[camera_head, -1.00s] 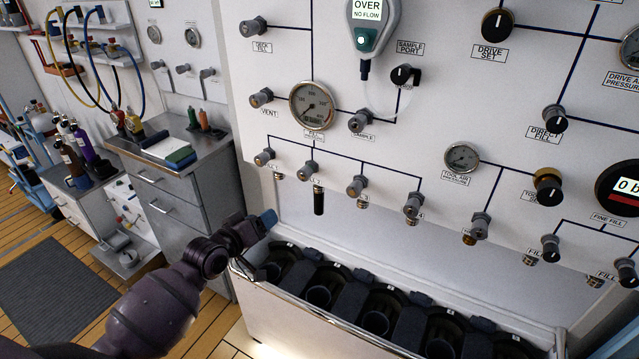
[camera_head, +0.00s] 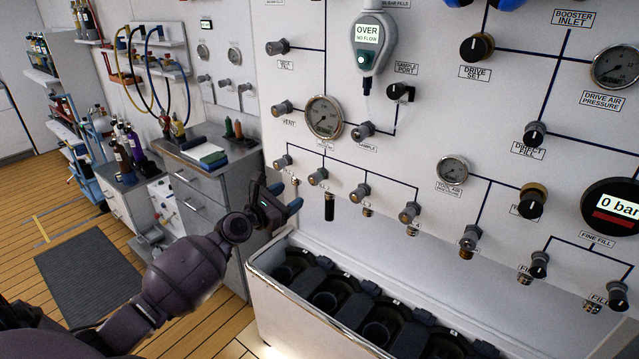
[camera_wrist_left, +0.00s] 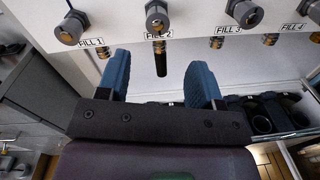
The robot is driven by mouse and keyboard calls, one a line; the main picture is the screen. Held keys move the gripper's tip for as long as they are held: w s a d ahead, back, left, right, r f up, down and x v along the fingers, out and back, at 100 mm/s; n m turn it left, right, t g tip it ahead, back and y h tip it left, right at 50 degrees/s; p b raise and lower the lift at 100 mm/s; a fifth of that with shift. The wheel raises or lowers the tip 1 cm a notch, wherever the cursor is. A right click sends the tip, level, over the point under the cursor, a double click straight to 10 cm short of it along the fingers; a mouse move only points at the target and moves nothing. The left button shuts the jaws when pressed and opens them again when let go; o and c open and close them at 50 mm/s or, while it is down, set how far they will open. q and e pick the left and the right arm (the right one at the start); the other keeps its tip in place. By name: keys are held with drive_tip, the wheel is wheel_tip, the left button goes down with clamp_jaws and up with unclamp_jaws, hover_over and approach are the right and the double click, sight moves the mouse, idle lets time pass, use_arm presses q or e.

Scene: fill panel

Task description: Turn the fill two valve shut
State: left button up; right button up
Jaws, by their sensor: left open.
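The fill two valve (camera_head: 318,176) is a small grey knob with a brass-coloured centre, second from the left in the lower row of the white panel. In the left wrist view the same valve (camera_wrist_left: 158,18) sits at the top, above its "FILL 2" label (camera_wrist_left: 158,34), with a dark hose end hanging below. My left gripper (camera_head: 285,197) is open and empty, in front of and below the valve, apart from it. In the left wrist view its blue fingertips (camera_wrist_left: 158,72) straddle the hose end's line without touching the knob. My right gripper is out of view.
Neighbouring valves fill one (camera_wrist_left: 72,27) and fill three (camera_wrist_left: 243,13) flank it closely. Below stands an open-topped bin (camera_head: 262,285) with black cylinder slots. A grey drawer cabinet (camera_head: 215,190) is to the left. The air directly before the valve row is free.

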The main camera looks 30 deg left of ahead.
sight(312, 181)
use_arm(q)
drive_tip(key=shift+n, duration=0.9)
drive_tip(key=w, duration=0.3)
drive_tip(key=w+b, duration=0.1)
drive_tip(key=w, duration=0.3)
drive_tip(key=w+d+b, duration=0.1)
drive_tip(key=w, duration=0.2)
drive_tip(key=shift+w, duration=0.4)
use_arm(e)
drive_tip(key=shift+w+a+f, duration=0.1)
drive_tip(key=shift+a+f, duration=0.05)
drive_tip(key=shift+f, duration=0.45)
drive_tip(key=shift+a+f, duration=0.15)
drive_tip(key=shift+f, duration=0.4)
use_arm(q)
drive_tip(key=c, duration=0.9)
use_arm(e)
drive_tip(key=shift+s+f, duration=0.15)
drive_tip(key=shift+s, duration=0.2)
